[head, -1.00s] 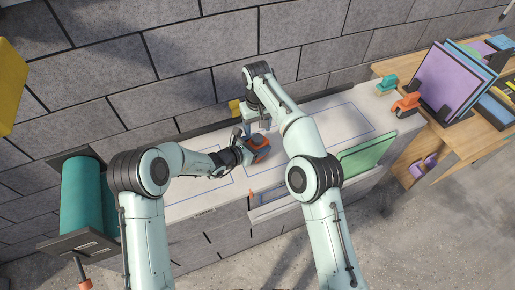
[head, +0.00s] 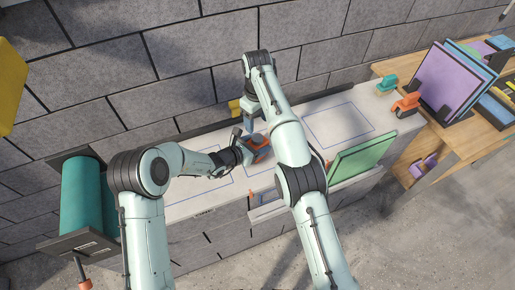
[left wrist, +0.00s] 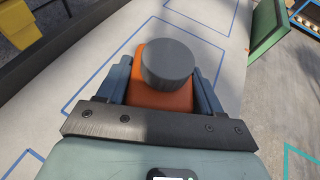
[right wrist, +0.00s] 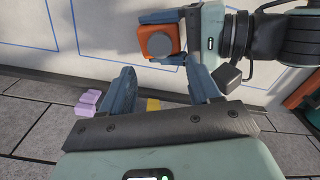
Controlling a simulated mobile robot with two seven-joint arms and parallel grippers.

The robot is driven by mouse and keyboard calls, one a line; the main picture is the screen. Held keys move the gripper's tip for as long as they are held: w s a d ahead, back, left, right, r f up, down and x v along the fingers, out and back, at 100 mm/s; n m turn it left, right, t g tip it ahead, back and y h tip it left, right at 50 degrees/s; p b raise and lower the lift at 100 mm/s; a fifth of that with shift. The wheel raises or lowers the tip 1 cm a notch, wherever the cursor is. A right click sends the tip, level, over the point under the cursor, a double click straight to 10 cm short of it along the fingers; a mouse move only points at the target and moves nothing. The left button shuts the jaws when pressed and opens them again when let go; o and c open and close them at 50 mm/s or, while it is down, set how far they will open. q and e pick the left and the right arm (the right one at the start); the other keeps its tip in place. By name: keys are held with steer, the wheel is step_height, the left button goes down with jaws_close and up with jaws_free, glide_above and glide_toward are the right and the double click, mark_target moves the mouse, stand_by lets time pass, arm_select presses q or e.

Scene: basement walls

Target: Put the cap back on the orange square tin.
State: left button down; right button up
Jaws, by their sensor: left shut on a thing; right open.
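The orange square tin (head: 262,155) is held over the white worktop by my left gripper (head: 245,153). In the left wrist view my blue fingers are shut on both sides of the tin (left wrist: 150,97). A grey round cap (left wrist: 167,64) sits on the tin's top; whether it is fully seated I cannot tell. The right wrist view also shows the tin (right wrist: 152,32) with the cap (right wrist: 160,45) on it. My right gripper (right wrist: 163,95) is open and empty, apart from the tin. In the head view its fingers (head: 250,124) are behind the tin.
The white worktop (head: 200,205) has blue outlined areas. A green panel (head: 360,158) stands at its right front. Orange and green tools (head: 407,103) are at the right end. Teal rolls (head: 80,195) are in a holder at left. The brick wall (head: 150,60) is close behind.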

mark_target(257, 137)
steer(key=shift+f, duration=0.1)
steer(key=shift+f, duration=3.9)
steer(key=c, duration=1.1)
steer(key=shift+m, duration=1.6)
steer(key=o, duration=1.2)
